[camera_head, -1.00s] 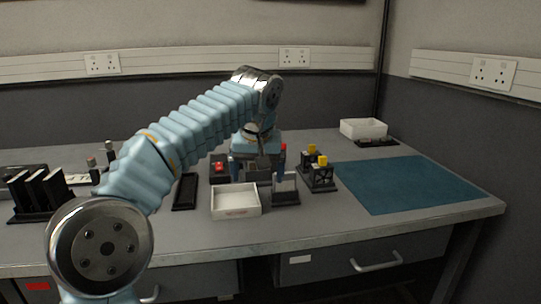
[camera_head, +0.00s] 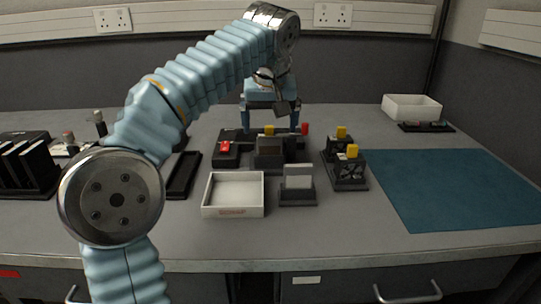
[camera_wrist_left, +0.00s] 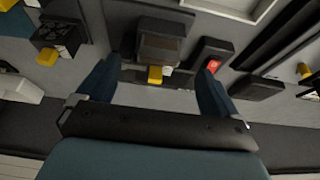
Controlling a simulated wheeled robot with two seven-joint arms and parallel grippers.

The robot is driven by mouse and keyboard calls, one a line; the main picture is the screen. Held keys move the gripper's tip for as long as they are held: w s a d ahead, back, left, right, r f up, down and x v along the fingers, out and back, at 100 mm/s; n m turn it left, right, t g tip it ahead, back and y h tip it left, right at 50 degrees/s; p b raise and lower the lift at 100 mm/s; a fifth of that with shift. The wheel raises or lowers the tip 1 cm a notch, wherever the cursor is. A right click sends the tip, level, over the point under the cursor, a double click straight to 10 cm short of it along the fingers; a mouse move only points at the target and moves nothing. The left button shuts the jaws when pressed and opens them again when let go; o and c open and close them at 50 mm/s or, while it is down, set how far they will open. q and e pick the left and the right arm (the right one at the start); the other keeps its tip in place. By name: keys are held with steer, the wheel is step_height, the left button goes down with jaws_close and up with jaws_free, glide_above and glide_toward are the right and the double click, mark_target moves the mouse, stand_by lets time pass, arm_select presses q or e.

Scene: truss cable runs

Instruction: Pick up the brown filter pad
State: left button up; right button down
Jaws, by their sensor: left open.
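The brown filter pad (camera_head: 270,144) appears to stand upright in a dark holder (camera_head: 268,166) near the middle of the bench. In the left wrist view the brown pad (camera_wrist_left: 159,43) shows in its block at top centre, between and beyond the finger lines. My left gripper (camera_head: 270,130) is open and empty, pointing down just behind and above the holder, its blue fingers spread left and right. The fingers also show in the left wrist view (camera_wrist_left: 157,85), apart from the pad. My right gripper is not in view.
A white tray (camera_head: 234,211) and a holder with a pale grey plate (camera_head: 298,178) stand in front. Black blocks with yellow tops (camera_head: 347,172) are to the right, beside a teal mat (camera_head: 450,190). A red-marked black block (camera_head: 226,155) stands close left.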

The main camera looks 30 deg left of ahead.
mark_target(270, 138)
arm_select(q)
steer(key=x, duration=0.5)
steer(key=shift+w+a+f+b, duration=0.2)
steer(key=shift+w+b, duration=0.1)
steer(key=shift+b, duration=0.1)
steer(key=c, duration=1.1)
steer(key=shift+r, duration=0.1)
